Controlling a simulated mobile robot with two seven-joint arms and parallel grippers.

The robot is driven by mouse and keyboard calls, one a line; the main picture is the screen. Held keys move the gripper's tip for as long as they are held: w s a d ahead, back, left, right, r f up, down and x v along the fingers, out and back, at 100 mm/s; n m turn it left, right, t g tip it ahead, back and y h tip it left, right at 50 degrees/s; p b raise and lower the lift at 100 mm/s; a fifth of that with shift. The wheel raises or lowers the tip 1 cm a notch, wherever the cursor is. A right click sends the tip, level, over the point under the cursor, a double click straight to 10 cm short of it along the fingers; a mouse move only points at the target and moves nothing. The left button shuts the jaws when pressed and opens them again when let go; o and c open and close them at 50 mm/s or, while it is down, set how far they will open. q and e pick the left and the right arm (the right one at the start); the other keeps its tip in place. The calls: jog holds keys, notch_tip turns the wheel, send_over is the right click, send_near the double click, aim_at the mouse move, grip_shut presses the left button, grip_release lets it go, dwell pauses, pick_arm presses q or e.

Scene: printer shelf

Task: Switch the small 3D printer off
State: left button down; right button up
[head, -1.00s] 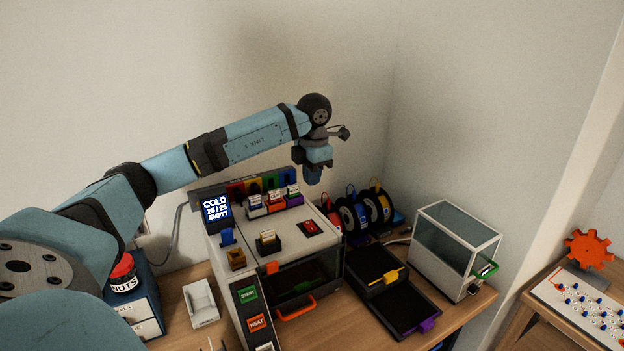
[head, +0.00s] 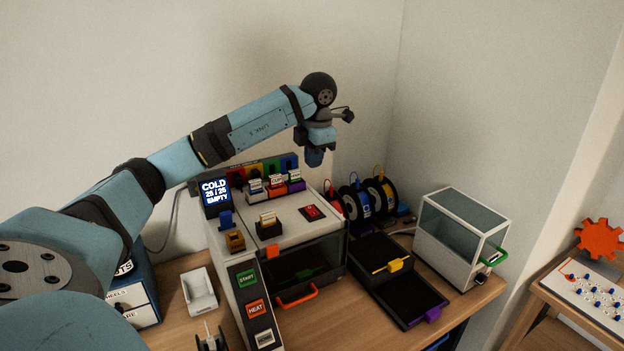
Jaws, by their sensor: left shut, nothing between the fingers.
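The small 3D printer (head: 288,233) is a white box with a dark front window on the wooden table. A red rocker switch (head: 311,212) sits in a dark frame on its top, near the right side. Its screen (head: 215,192) is lit and reads COLD, a temperature line and EMPTY. START (head: 246,279) and HEAT (head: 256,309) buttons are on the sloped front panel. My left gripper (head: 315,158) points down, shut and empty, above the back of the printer. In the picture it is above the red switch, clearly apart from it. My right gripper is not in view.
Labelled cartridges (head: 276,186) stand along the printer's back edge. Filament spools (head: 367,200), a black tray (head: 402,296) and a clear-sided white box (head: 461,240) are to the right. A white bin (head: 199,291) is on the left. Air above the printer's front is free.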

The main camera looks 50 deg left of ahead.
aim_at(310, 207)
pick_arm(q)
jog(key=f, duration=0.4)
jog(key=a+f+p, duration=0.1)
jog(key=f, duration=0.3)
jog(key=f+p, duration=0.1)
jog(key=f, duration=0.3)
jog(key=shift+w+a, duration=0.15)
jog(key=shift+a, duration=0.1)
jog(key=shift+f, duration=0.5)
